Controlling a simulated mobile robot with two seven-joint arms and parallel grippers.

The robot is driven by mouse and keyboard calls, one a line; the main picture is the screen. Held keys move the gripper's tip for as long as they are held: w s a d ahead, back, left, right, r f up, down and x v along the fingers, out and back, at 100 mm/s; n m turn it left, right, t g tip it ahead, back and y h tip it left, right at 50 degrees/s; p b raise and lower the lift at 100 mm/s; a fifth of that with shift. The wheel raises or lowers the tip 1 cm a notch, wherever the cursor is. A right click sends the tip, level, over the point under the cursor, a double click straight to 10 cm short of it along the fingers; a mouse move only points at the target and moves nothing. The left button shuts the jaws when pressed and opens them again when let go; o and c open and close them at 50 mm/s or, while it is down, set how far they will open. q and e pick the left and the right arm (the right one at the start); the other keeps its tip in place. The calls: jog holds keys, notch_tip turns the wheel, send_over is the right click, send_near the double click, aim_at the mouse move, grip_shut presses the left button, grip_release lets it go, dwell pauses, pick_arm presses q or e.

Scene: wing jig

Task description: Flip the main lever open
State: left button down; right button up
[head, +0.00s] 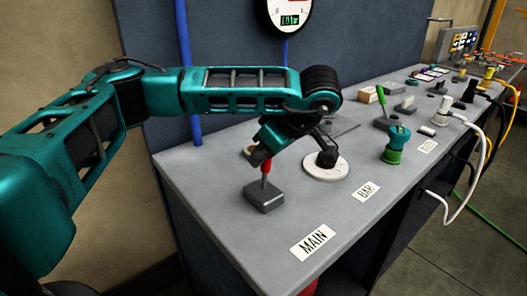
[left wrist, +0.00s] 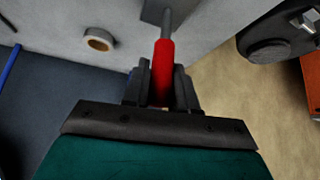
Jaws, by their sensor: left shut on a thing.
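The main lever has a red handle (head: 265,169) on a thin shaft that rises from a grey block (head: 264,197) near the left end of the bench, behind the "MAIN" label (head: 313,242). My left gripper (head: 262,158) comes down on it from above and is shut on the red handle. In the left wrist view the red handle (left wrist: 163,70) sits between the two dark fingers (left wrist: 162,85), and its shaft runs up to the grey base. The handle's upper end is hidden by the gripper in the head view. My right gripper is not in view.
A round white plate (head: 325,172) lies right of the lever. A tape-like ring (left wrist: 98,40) lies near it in the left wrist view. A blue pipe (head: 188,75) and gauge (head: 289,14) are behind.

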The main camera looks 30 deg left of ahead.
pick_arm(q)
jog(key=c, duration=1)
grip_release()
jog(key=shift+o, duration=0.2)
jog(key=shift+r, duration=0.1)
jog(key=p+v, duration=0.2)
jog(key=v, duration=1)
jog(key=shift+d+r+p, duration=0.25)
jog(key=shift+r+p, duration=0.05)
jog(key=shift+p, duration=0.1)
jog(key=shift+c, duration=0.5)
